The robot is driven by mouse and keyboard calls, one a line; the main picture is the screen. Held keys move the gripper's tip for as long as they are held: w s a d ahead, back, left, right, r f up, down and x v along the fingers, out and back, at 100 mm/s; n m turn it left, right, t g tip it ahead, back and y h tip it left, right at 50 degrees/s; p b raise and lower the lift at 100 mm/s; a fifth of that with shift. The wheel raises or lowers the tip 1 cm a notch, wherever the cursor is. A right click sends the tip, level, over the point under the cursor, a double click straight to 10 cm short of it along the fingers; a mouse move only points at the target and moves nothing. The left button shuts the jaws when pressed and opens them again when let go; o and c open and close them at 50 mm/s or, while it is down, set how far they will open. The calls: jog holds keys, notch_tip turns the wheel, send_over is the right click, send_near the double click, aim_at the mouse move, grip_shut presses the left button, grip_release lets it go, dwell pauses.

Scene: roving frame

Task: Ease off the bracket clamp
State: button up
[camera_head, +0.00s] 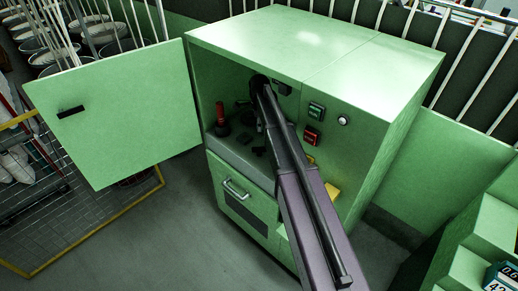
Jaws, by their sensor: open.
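The open green cabinet (320,50) stands in the middle of the head view. Inside its bay, at the left, stands an upright red handle (220,113) on a dark base (221,130). It may belong to the bracket clamp, but I cannot tell for sure. My arm reaches up from the lower right into the bay. My gripper (254,115) is at the arm's far end, to the right of the red handle and apart from it. It is open, small and dark, and partly hidden by my arm. Small black pieces (244,140) lie on the bay floor below it.
The cabinet door (120,112) is swung wide open to the left. A front panel with green (316,111) and red (310,136) buttons and a round knob (343,121) is right of my arm. Below are a drawer handle (235,189) and a yellow part (332,191).

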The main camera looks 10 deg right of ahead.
aim_at(259, 148)
jog(key=shift+f, duration=0.2)
notch_tip(259, 148, down, 13)
jog(key=b, duration=1.3)
jog(key=shift+f+b, duration=0.2)
jog(key=shift+b, duration=0.1)
grip_shut()
